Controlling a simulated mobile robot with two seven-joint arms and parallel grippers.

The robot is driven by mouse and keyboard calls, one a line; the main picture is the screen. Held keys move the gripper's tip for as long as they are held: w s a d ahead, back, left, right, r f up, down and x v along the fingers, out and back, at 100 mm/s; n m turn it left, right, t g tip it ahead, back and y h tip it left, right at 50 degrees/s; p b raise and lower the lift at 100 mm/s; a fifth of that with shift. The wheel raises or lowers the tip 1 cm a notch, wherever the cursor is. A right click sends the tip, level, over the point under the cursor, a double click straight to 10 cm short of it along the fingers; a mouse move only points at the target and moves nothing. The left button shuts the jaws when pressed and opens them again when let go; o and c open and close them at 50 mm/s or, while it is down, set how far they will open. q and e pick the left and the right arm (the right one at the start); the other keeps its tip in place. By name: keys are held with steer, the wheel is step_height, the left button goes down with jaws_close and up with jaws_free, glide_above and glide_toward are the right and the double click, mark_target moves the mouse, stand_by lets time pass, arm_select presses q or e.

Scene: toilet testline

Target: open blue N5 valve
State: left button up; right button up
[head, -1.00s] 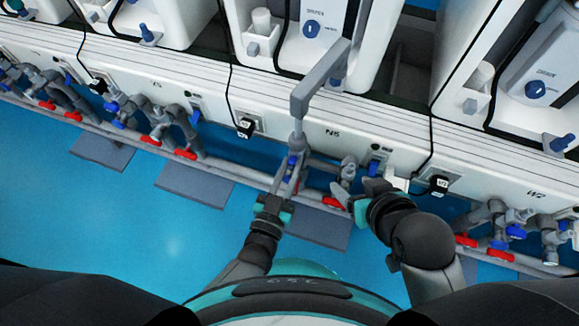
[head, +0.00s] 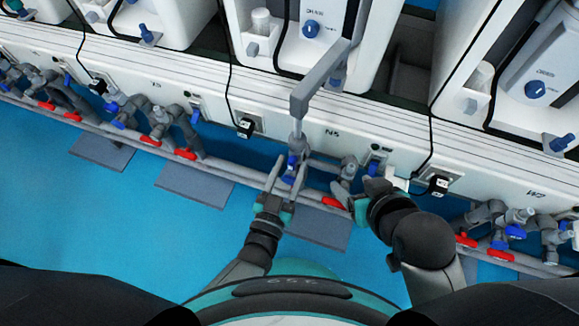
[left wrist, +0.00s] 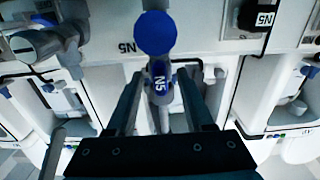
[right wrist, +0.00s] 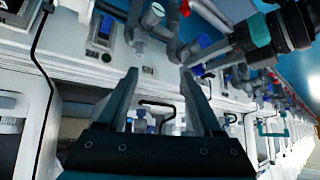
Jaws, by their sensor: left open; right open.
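The blue N5 valve (head: 291,162) is on the grey pipework below the N5 panel in the head view. In the left wrist view its blue handle (left wrist: 160,78) carries a white N5 label and ends in a round blue knob. My left gripper (head: 286,174) is open at the valve, with a finger on either side of the labelled handle. A gap shows between the handle and the fingers in the left wrist view. My right gripper (right wrist: 159,75) is open and empty, near the panel to the right of the valve. Its fingertips are partly hidden in the head view.
A grey angled spout (head: 318,82) rises above the valve. Red handles (head: 333,202) sit on the lower pipe nearby. Blue floor (head: 180,235) is open in front.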

arm_select(q)
steer(key=shift+s, duration=0.1)
steer(key=shift+p+v, duration=0.35)
steer(key=shift+v, duration=0.45)
steer(key=p+v, duration=0.2)
steer(key=v, duration=1.1)
steer(key=shift+s+p, duration=0.25)
steer(key=shift+p, duration=0.15)
arm_select(e)
steer(key=s+d+f+g, duration=0.1)
steer(key=s+d+g+h, duration=0.1)
steer(key=s+d+f+g, duration=0.1)
steer(key=shift+s+d+f+m+g+h, duration=0.25)
steer(key=shift+d+f+m+g+h, duration=0.05)
steer(key=shift+d+g+h, duration=0.1)
